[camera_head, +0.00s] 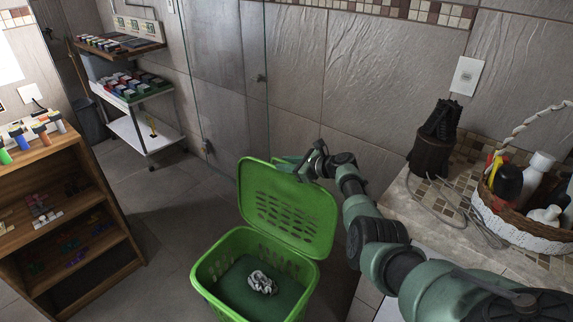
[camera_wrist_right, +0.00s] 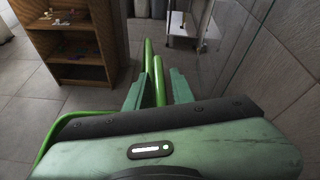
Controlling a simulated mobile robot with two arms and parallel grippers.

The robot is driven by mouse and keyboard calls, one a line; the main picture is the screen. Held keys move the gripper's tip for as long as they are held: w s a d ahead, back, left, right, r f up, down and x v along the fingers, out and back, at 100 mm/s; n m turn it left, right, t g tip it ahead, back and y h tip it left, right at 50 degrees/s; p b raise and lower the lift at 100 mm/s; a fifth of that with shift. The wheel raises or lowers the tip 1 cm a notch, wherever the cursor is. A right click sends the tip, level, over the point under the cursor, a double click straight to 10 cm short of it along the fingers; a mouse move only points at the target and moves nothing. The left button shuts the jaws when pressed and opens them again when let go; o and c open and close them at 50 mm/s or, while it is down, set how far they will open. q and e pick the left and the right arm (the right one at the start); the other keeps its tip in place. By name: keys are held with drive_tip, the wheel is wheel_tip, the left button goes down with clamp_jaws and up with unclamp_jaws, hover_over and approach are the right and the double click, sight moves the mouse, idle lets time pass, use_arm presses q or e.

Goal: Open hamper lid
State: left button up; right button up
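The green hamper (camera_head: 212,292) stands on the floor at lower centre in the head view, with a crumpled grey-white cloth (camera_head: 262,283) inside. Its perforated lid (camera_head: 288,228) is raised, standing steeply tilted at the hamper's back edge. My right gripper (camera_head: 300,165) is at the lid's upper edge. In the right wrist view, the lid's green rim (camera_wrist_right: 158,78) lies between the two fingers of the right gripper (camera_wrist_right: 157,92), which appear closed on it. The exact finger contact is partly hidden in the head view. My left gripper is not in view.
A wooden shelf (camera_head: 70,215) with small coloured items stands at left. A white rolling cart (camera_head: 145,125) is at the back left. Floor left of the hamper is clear.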

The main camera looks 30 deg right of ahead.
idle(0.3)
drive_tip(key=shift+s+d+r+p, duration=0.25)
drive_tip(key=shift+s+r+p, duration=0.05)
drive_tip(key=shift+s+p, duration=0.2)
drive_tip(key=p+v, duration=0.1)
drive_tip(key=v, duration=0.4)
drive_tip(key=shift+s+d+p, duration=0.1)
drive_tip(key=shift+s+p, duration=0.15)
drive_tip(key=shift+p, duration=0.05)
drive_tip(key=shift+s+d+r, duration=0.15)
drive_tip(key=shift+s+r, duration=0.1)
drive_tip(key=shift+s, duration=0.25)
